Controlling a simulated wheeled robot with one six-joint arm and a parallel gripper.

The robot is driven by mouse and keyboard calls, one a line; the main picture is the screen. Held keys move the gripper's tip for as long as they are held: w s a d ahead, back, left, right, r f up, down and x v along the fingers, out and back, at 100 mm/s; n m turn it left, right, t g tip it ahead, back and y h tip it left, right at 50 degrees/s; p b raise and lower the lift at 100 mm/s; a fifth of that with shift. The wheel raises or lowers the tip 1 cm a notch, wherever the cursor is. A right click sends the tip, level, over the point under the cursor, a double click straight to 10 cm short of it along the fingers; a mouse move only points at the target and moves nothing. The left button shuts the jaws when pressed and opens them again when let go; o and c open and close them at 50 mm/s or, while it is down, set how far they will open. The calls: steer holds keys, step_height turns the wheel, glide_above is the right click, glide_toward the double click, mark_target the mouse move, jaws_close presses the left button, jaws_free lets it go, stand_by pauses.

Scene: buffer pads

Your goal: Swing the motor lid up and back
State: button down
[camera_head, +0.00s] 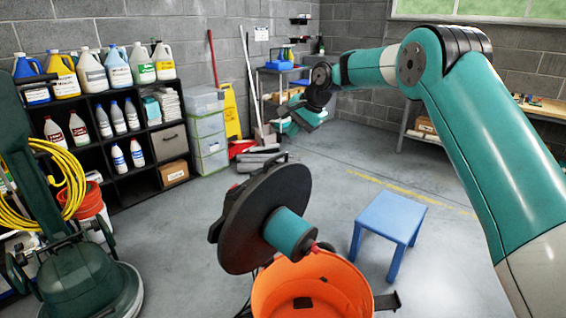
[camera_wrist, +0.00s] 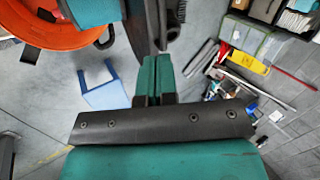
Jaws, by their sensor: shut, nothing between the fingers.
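The motor lid (camera_head: 243,222) is a black disc with a teal motor cylinder (camera_head: 288,232) on the side facing me. It stands steeply tilted up at the back left rim of the orange drum (camera_head: 325,275), whose mouth is open. My gripper (camera_head: 291,124) is in the air above and beyond the lid, apart from it in the head view. In the wrist view its two teal fingers (camera_wrist: 157,76) are pressed together with nothing between them. The drum (camera_wrist: 52,24) shows at the top left there. The dark lid edge lies near the fingertips at the top; contact cannot be told.
A blue stool (camera_head: 391,220) stands right of the drum. A green floor machine (camera_head: 85,280) with a yellow hose is at the left. A black shelf (camera_head: 125,185) with bottles, clear drawers (camera_head: 207,130) and a yellow sign (camera_head: 232,112) line the back. Floor in the middle is clear.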

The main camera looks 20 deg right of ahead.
step_height(320, 180, down, 10)
steer(key=s+a+n+y+b, duration=0.2)
steer(key=y+b, duration=0.1)
steer(key=b, duration=0.2)
steer(key=m+t+y+b, duration=0.3)
steer(key=t+b, duration=0.8)
steer(key=b, duration=0.5)
glide_toward(268, 179)
steer(key=shift+m+t, duration=0.3)
steer(key=p+x, duration=0.3)
steer(key=p, duration=0.5)
steer(key=p+x, duration=0.4)
steer(key=p, duration=0.4)
steer(key=shift+w+a+f, duration=0.2)
steer(key=shift+w, duration=0.05)
